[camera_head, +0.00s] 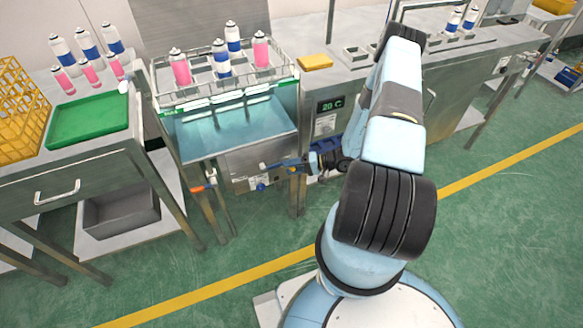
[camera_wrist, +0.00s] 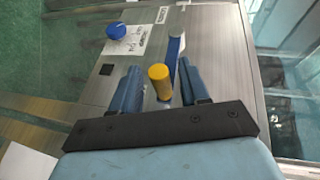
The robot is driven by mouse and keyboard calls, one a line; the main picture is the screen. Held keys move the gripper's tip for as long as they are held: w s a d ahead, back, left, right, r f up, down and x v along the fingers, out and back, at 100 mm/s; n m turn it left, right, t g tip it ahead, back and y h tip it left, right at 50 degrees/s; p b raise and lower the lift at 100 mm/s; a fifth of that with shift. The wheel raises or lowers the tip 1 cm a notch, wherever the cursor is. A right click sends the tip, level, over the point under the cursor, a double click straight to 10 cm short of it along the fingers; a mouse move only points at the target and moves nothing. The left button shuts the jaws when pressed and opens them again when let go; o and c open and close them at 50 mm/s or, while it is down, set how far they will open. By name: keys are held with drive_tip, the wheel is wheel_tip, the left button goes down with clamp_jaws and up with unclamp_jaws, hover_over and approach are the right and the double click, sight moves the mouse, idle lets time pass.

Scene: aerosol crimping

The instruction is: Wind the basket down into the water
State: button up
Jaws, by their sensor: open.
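The wire basket (camera_head: 163,88) holds several pink-and-white and blue-and-white cans and stands raised over the tank of water (camera_head: 235,128). In the wrist view a yellow handle knob (camera_wrist: 159,80) shows between my gripper's (camera_wrist: 160,84) two blue fingers, with gaps beside it. My gripper is open. A blue bar (camera_wrist: 175,48), which looks like the crank arm, lies just beyond the knob. In the head view my gripper (camera_head: 288,165) is low at the tank's front, and my arm hides part of that area.
A blue round knob (camera_wrist: 116,31) is on the tank front; an orange-handled valve (camera_head: 198,188) is at the tank's left leg. A bench with a green tray (camera_head: 90,118) and yellow crate (camera_head: 20,105) stands left. A temperature display (camera_head: 330,106) is right of the tank.

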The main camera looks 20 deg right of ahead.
drive_tip(key=shift+w+a, duration=0.1)
drive_tip(key=shift+a, duration=0.05)
drive_tip(key=c, duration=0.7)
drive_tip(key=shift+f, duration=0.1)
clamp_jaws()
